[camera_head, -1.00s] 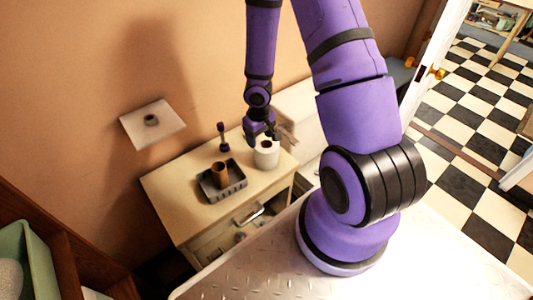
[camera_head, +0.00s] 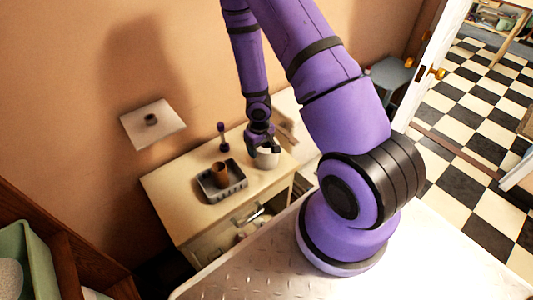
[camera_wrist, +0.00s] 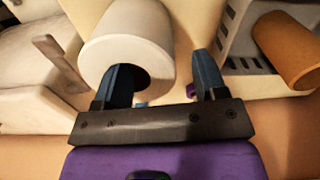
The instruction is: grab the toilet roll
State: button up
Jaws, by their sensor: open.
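The white toilet roll (camera_head: 267,158) stands on the cabinet top, partly hidden by my gripper (camera_head: 262,148) in the head view. In the wrist view the toilet roll (camera_wrist: 132,38) fills the upper left, its core hole facing the camera. My gripper (camera_wrist: 160,82) is open. Its left finger overlaps the roll's core opening, and the right finger is to the right of the roll, with a gap between them. I cannot tell whether the left finger is inside the core or only in front of it.
On the cabinet top (camera_head: 165,184), a grey basket (camera_head: 222,192) holding a brown cylinder (camera_head: 219,172) stands left of the roll. A dark purple-topped item (camera_head: 223,138) stands behind it. The wall has a small shelf (camera_head: 152,130). The white cistern (camera_wrist: 35,80) is close beside the roll.

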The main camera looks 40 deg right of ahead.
jog(key=shift+c, duration=0.2)
jog(key=c, duration=1.1)
jog(key=shift+r, duration=0.1)
jog(key=shift+c, duration=0.2)
